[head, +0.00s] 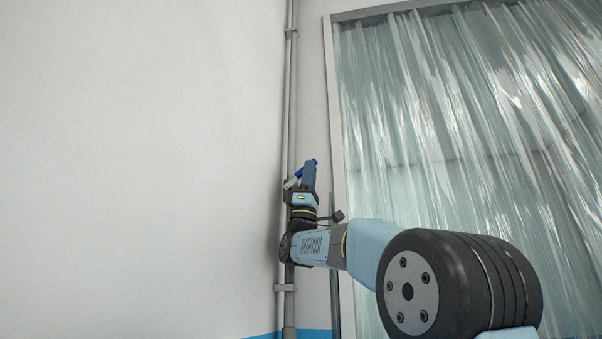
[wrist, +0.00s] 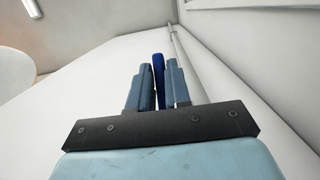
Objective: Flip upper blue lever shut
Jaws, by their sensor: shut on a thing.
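The blue lever (wrist: 158,70) shows in the wrist view as a dark blue handle between the two fingers of my gripper (wrist: 159,82). The fingers are shut on it, and its upper end sticks out past their tips. In the head view the blue lever (head: 299,172) is a small blue piece at the pipe, close to the tip of my gripper (head: 309,172). The lever's pivot is mostly hidden behind my gripper, so its exact angle is hard to tell.
A grey vertical pipe (head: 291,90) runs up the white wall (head: 140,150), held by brackets. A clear plastic strip curtain (head: 450,120) in a frame hangs to the right. The wall left of the pipe is bare.

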